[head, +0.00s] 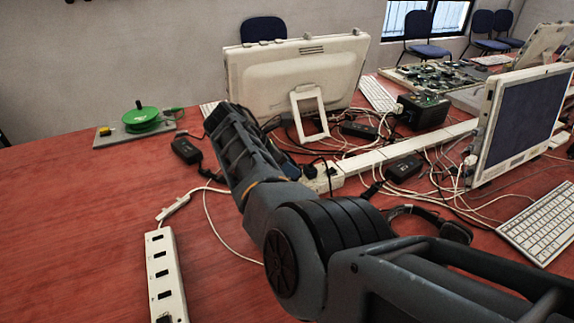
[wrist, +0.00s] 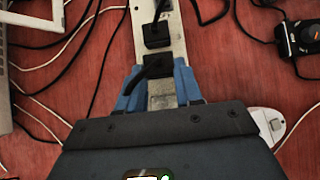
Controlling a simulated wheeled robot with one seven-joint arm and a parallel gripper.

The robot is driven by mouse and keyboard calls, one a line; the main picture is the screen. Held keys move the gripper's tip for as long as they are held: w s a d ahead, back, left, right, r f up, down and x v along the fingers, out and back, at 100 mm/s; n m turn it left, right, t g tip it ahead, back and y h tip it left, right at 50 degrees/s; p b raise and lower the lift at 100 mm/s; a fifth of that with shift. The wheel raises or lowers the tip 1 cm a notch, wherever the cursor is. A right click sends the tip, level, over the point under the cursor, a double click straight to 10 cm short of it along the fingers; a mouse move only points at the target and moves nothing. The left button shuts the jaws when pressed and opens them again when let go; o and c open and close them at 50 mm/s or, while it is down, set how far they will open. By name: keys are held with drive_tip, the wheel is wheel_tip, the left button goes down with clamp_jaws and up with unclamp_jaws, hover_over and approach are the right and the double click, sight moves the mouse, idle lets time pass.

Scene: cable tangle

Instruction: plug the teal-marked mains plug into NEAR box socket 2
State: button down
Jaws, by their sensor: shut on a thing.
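My gripper (wrist: 158,76) is shut on a black plug (wrist: 154,68) in the wrist view, its blue fingers on either side. A dark cable bends off the plug to the left. No teal mark is clear on it. A white socket box (wrist: 148,12) lies under and beyond the fingers; another black plug (wrist: 157,36) sits in it just ahead. I cannot tell whether the held plug is seated or just above the box. In the head view a white socket box (head: 326,180) with dark plugs shows beside my arm, which hides most of my gripper.
A white power strip (head: 163,270) with several sockets lies at the front left. A green reel (head: 141,119) stands back left. The left table area is clear.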

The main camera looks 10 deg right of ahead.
drive_tip(key=shift+f+b, duration=0.75)
drive_tip(key=shift+f, duration=0.25)
drive_tip(key=c, duration=0.7)
unclamp_jaws()
drive_tip(key=shift+o, duration=0.2)
drive_tip(key=shift+a+r, duration=0.1)
drive_tip(key=v, duration=0.7)
drive_tip(key=shift+a+r+p, duration=0.1)
drive_tip(key=shift+p, duration=0.2)
drive_tip(key=shift+s+a, duration=0.1)
